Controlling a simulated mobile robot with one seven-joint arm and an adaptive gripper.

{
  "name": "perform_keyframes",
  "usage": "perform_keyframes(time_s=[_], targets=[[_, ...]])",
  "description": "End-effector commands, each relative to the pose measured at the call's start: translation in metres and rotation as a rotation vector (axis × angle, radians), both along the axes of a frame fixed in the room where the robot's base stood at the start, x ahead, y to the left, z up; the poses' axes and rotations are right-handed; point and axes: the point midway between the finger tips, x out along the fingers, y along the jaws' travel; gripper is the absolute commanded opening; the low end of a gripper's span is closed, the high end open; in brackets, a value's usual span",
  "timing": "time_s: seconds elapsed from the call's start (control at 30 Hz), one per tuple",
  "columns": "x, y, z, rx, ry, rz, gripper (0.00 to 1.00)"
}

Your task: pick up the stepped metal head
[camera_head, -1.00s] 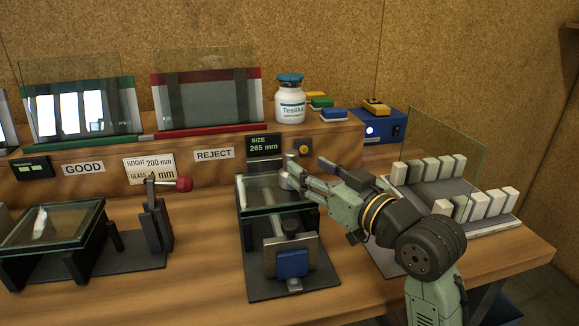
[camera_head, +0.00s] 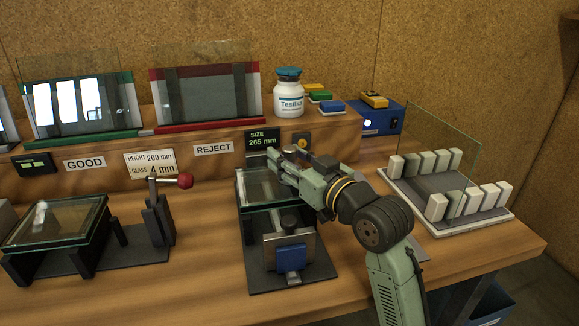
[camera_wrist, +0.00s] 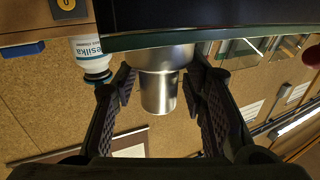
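The stepped metal head (camera_wrist: 160,90) is a silver cylinder with a wide part and a narrower end. In the wrist view it stands between the fingers of my gripper (camera_wrist: 160,86), with its wide part against a dark, glass-edged surface. A gap shows on each side of the narrow end, so the fingers are open around it and not touching it. In the head view my gripper (camera_head: 284,158) is over the back of the middle glass fixture (camera_head: 262,224) and mostly hides the metal head.
A blue block (camera_head: 291,258) is at the front of the fixture. A red-knobbed lever (camera_head: 184,181) stands to the left, a rack of white blocks (camera_head: 437,207) to the right. A white bottle (camera_head: 289,98) stands on the shelf behind.

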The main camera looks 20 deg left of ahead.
Motion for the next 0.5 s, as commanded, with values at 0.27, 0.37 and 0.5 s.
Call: perform_keyframes(time_s=[0.27,0.37,0.5], targets=[[0.0003,-0.0005,0.0001,0.0,0.0,-0.001,0.18],[0.0003,-0.0006,0.0002,0.0,0.0,-0.001,0.11],[0.0004,-0.0007,0.0002,0.0,0.0,-0.002,0.02]])
